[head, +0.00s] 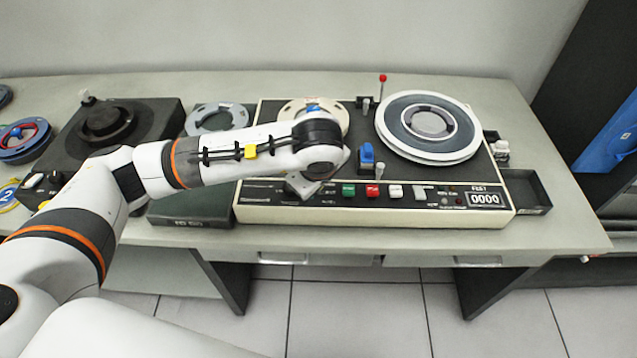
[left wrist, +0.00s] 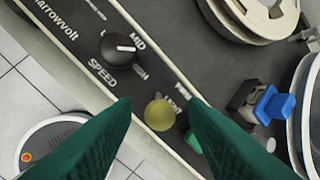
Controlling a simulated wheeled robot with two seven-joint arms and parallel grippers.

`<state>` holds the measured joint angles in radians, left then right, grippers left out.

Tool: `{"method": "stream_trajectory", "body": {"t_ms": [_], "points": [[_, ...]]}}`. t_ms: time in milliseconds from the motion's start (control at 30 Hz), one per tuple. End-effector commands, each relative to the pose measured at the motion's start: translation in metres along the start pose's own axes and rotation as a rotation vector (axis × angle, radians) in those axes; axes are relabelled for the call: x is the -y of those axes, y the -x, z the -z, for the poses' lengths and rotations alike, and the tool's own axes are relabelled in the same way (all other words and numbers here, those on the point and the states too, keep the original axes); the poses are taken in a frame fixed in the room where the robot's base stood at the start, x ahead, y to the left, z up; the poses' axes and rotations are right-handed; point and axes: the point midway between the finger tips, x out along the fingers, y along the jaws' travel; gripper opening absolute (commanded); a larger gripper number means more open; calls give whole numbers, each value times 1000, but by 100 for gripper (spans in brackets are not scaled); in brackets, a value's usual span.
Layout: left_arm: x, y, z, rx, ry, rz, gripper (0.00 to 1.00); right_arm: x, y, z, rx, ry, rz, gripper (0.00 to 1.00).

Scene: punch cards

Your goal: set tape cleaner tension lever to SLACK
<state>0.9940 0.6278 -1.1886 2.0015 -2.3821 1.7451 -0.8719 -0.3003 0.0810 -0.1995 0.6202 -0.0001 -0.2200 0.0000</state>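The tape cleaner (head: 470,212) is a wide cream-edged machine with a dark top on the table. In the left wrist view a yellowish ball knob (left wrist: 160,115), apparently the tension lever's, stands beside small labels; one seems to read LIGHT, and SLACK is not readable. My left gripper (left wrist: 160,104) is open, its two green fingers on either side of the knob; whether they touch it I cannot tell. In the head view my left gripper (head: 303,187) is over the machine's front panel, and my arm hides the knob there.
A SPEED dial (left wrist: 119,48) is close to the fingers. Coloured buttons (head: 372,191) line the front panel. A blue-topped part (head: 367,155), a large reel (head: 427,125) and a red-tipped lever (head: 382,80) stand further back. A dark turntable unit (head: 105,122) is at left.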

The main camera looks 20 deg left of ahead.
Motion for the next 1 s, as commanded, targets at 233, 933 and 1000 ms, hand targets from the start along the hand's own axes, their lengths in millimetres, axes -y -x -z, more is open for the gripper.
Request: {"method": "stream_trajectory", "body": {"t_ms": [233,933,1000], "points": [[1,52,0,2,-2,8,40,0,-12,1,0,0,0,0],[0,103,0,1,-1,1,40,-1,-18,2,0,0,0,0],[0,103,0,1,-1,1,40,-1,-18,2,0,0,-1,0]]}}
